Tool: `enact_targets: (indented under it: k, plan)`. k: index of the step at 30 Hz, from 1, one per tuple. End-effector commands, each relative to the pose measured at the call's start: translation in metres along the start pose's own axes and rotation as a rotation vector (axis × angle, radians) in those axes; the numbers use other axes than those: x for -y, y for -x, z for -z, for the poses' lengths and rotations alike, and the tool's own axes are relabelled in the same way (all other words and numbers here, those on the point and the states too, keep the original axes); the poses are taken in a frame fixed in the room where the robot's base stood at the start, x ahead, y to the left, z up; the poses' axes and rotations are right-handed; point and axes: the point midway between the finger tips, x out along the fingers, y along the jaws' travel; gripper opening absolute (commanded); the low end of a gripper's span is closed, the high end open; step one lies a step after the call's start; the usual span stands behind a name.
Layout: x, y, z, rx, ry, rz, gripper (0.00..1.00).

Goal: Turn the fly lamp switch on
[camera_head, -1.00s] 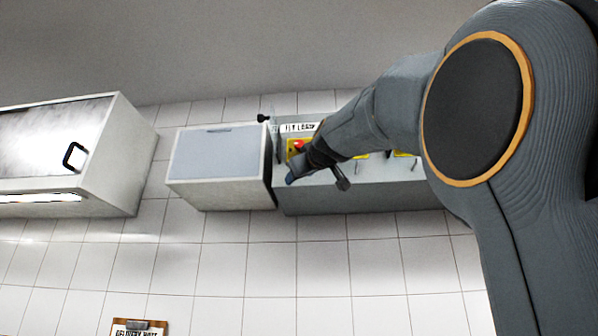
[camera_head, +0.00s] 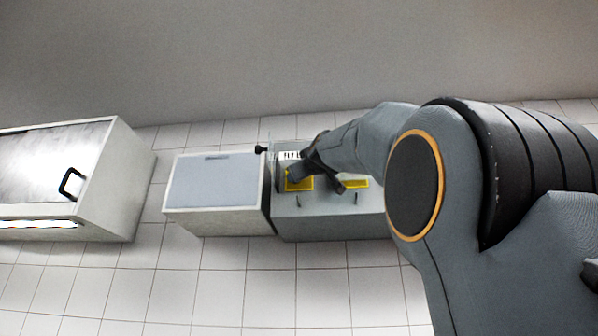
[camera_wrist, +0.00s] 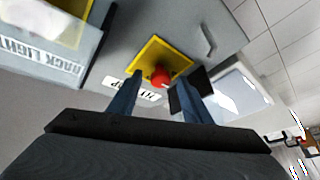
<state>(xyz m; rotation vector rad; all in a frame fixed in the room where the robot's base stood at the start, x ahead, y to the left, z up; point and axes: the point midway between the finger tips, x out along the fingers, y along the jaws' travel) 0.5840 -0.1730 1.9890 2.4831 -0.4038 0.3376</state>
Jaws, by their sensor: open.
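In the wrist view a red switch knob (camera_wrist: 161,77) stands on a yellow plate (camera_wrist: 158,55) on a grey box. A white label (camera_wrist: 137,89) beside it is partly hidden by my finger and cannot be fully read. My gripper (camera_wrist: 158,88) is open, its two dark fingers on either side of the red knob; contact cannot be told. In the head view my gripper (camera_head: 298,172) is in front of the left yellow plate (camera_head: 299,185) and hides the knob. The grey box (camera_head: 325,222) is on the tiled wall.
A white box (camera_head: 212,182) adjoins on the left. A larger cabinet with a black handle (camera_head: 71,184) is at far left.

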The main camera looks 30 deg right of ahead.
Motion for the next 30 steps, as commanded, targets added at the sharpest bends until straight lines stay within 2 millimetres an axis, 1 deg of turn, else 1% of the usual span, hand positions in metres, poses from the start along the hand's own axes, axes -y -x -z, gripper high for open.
enact_targets:
  k: [3,11,18,30]
  plan:
    - [0.0001,-0.0037,0.0002,0.000,0.000,0.001,0.45]
    - [0.0004,-0.0040,-0.0003,0.000,0.000,0.000,0.45]
    - [0.0002,-0.0039,-0.0003,0.000,0.000,0.000,0.04]
    - [0.0000,-0.0038,-0.0002,0.000,-0.001,-0.001,0.04]
